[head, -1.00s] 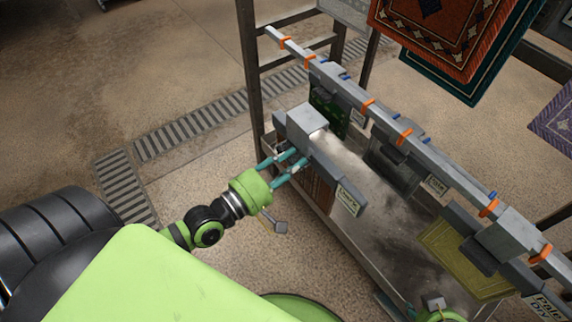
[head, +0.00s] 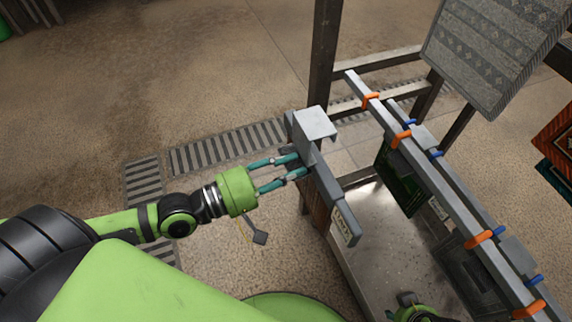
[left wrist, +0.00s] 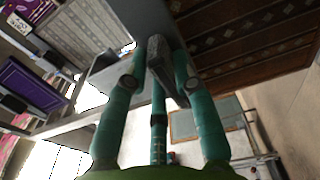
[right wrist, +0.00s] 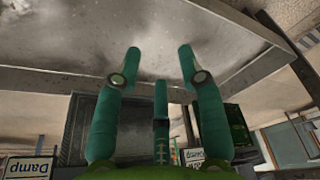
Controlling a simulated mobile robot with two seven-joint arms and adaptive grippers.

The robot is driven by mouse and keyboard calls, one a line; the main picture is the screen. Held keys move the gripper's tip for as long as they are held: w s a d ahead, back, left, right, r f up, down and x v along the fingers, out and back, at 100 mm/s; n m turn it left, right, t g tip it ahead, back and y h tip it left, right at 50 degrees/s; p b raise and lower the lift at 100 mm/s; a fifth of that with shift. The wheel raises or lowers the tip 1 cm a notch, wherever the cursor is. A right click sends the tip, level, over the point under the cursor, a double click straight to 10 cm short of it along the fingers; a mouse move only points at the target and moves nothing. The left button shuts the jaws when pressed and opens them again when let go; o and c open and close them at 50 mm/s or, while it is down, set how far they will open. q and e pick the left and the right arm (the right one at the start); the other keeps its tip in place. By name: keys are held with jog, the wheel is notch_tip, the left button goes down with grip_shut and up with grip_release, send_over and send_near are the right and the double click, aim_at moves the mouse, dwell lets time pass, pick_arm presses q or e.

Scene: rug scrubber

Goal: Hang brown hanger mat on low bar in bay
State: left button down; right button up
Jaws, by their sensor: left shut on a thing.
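My left gripper (head: 292,170) is shut on the grey hanger (head: 322,175) of the brown mat. The hanger has a blocky hook on top and a small label on its lower end. A narrow strip of the brown mat (head: 318,203) shows below it; the left wrist view shows more of its patterned brown surface (left wrist: 245,45). The hanger is held apart from the bars, beside the rack's end post. A bar with orange clips (head: 438,185) and one with blue clips (head: 462,190) run over the bay. My right gripper (right wrist: 158,65) is open and empty.
A dark post (head: 323,60) stands close behind the held hanger. A green mat (head: 400,180) and a dark grey mat (right wrist: 92,125) hang in the bay above a pale wet tray (head: 375,235). A grey patterned mat (head: 490,55) hangs at upper right.

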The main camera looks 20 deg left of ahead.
pick_arm(q)
jog(key=shift+w+d+r, duration=0.2)
jog(key=shift+w+d, duration=0.4)
jog(key=shift+d, duration=0.2)
jog(key=f+b+x, duration=0.2)
jog(key=f+x, duration=0.1)
jog(key=x, duration=1)
jog(key=shift+d+b, duration=0.3)
jog(key=shift+d, duration=0.3)
pick_arm(e)
notch_tip(320, 180, up, 7)
jog(key=shift+s+f+t, duration=0.2)
jog(key=shift+s+t, duration=0.2)
jog(key=shift+d, duration=0.1)
